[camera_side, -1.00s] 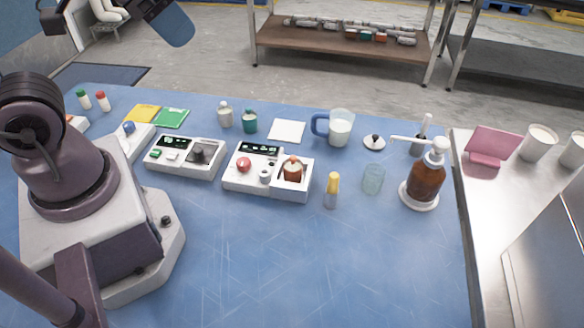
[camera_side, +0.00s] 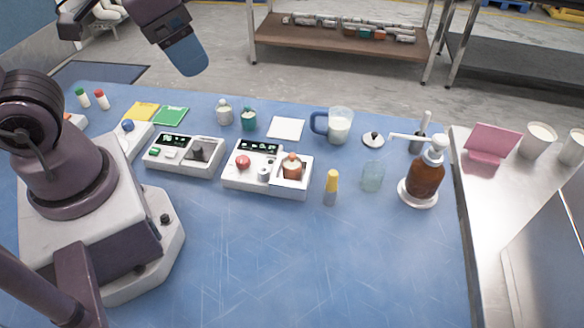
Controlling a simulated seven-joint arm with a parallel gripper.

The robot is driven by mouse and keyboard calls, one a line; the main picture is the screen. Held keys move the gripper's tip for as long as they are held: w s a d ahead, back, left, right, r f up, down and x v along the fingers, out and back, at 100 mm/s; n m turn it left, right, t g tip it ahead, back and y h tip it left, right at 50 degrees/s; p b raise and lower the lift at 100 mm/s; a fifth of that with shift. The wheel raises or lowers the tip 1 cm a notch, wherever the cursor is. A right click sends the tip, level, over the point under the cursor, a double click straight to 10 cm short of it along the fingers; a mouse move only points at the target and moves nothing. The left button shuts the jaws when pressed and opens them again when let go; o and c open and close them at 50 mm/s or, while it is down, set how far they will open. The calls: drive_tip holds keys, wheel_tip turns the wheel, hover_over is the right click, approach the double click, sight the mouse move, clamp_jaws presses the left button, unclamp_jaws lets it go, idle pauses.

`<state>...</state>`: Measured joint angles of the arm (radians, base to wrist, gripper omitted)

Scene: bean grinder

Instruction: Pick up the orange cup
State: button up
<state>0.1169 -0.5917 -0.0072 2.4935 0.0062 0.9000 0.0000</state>
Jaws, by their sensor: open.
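A small orange-brown rounded vessel (camera_side: 292,168) sits in the right-hand recess of a white device (camera_side: 266,186) in the middle of the table. It is the closest match to the orange cup, but it is too small to make out its shape fully. It stands upright, with a small knob-like top. Part of my arm hangs at the upper left, high above the table and well away from the vessel. I cannot make out any gripper fingers in this view.
A second white device (camera_side: 184,160) stands to the left. A yellow-topped bottle (camera_side: 331,188), a clear glass (camera_side: 372,178) and an amber pump bottle (camera_side: 425,181) stand to the right. A blue-handled jug (camera_side: 338,126) is behind. The front of the blue table (camera_side: 320,270) is clear.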

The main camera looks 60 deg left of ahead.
drive_tip(key=d+f+m+g+y, duration=0.3)
drive_tip(key=f+m+g+y, duration=0.25)
drive_tip(key=f+m, duration=0.4)
drive_tip(key=m+t+y, duration=0.5)
drive_tip(key=m+t, duration=0.6)
drive_tip(key=m, duration=0.5)
approach(292, 156)
drive_tip(key=shift+h, duration=0.25)
drive_tip(key=x, duration=0.6)
drive_tip(key=shift+w+d, duration=0.1)
drive_tip(key=shift+a+x, duration=0.2)
drive_tip(key=shift+x, duration=2.95)
drive_tip(key=shift+s, duration=0.25)
drive_tip(key=c, duration=1.1)
drive_tip(key=shift+r, duration=0.2)
